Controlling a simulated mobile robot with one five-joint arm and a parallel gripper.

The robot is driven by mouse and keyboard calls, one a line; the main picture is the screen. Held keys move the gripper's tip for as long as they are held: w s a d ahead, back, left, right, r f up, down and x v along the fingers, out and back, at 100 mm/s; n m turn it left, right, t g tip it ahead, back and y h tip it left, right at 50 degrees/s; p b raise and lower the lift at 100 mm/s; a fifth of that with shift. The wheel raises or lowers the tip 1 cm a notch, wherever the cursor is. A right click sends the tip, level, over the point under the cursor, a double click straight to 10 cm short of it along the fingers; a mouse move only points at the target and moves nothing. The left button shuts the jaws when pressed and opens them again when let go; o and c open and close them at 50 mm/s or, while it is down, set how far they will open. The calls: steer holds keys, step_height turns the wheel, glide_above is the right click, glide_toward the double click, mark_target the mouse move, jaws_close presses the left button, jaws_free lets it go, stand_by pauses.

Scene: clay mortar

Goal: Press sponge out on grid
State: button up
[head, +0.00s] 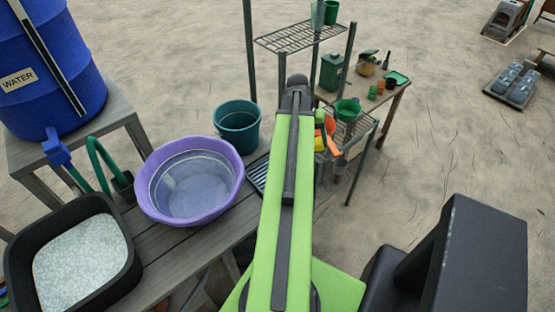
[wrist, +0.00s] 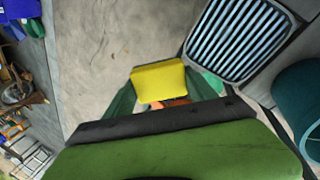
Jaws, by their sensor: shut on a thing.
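A yellow sponge (wrist: 158,80) is held between the green fingers of my gripper (wrist: 162,94) in the wrist view. The gripper is shut on it. The grid (wrist: 238,40), a rack of dark and pale slats with a grey rim, lies to the upper right of the sponge in the wrist view, apart from it in the picture. In the head view the grid (head: 259,174) shows partly at the bench's far end, beside the purple basin, and my arm hides the rest. Yellow and orange patches show just right of my arm there; I cannot tell which is the sponge.
The purple basin (head: 190,182) of water stands on the wooden bench (head: 165,262). A black tub (head: 70,255) of pale material and a blue water barrel (head: 48,70) are at left. A teal bucket (head: 237,125) stands beyond the grid. A wire shelf (head: 300,36) stands behind my arm.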

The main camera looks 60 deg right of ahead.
steer(key=w+a+f+t+b, duration=0.1)
steer(key=w+f+b, duration=0.3)
steer(key=f+b, duration=0.1)
steer(key=w+a+f+t+b, duration=0.1)
steer(key=w+a+f+b, duration=0.1)
steer(key=w+f+b, duration=0.2)
steer(key=w+a+f+t+y+b, duration=0.1)
steer(key=w+f+b, duration=0.3)
steer(key=f+b, duration=0.4)
steer(key=shift+w+a+f, duration=0.1)
steer(key=shift+w+f, duration=0.05)
steer(key=shift+f, duration=0.35)
steer(key=shift+w+a+f, duration=0.1)
steer(key=shift+w+f, duration=0.05)
steer(key=shift+f, duration=0.35)
steer(key=shift+f+b, duration=0.55)
stand_by(0.6)
steer(key=shift+r, duration=0.1)
step_height(320, 180, up, 7)
steer(key=p, duration=0.7)
